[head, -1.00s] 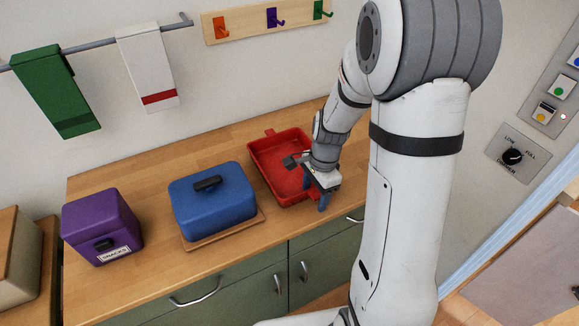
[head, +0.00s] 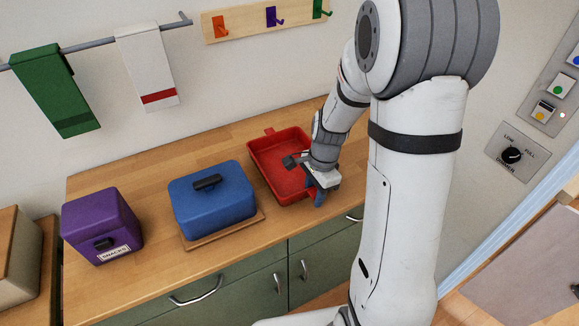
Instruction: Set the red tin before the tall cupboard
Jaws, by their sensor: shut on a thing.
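The red tin (head: 279,172) is a shallow open roasting tin with a tab handle at its far end. It lies on the wooden worktop, right of the blue box. My gripper (head: 317,198) is at the tin's near right end, with its blue fingers pointing down. It is shut on the tin's near handle, which is mostly hidden by the fingers and the wrist. The tin appears to rest flat on the worktop. No tall cupboard can be made out in this view.
The blue lidded dish (head: 212,203) stands on a wooden board just left of the tin. A purple snacks box (head: 101,225) stands further left. Green base cupboards (head: 245,290) are below the worktop (head: 150,168). Hooks and towels hang on the wall behind.

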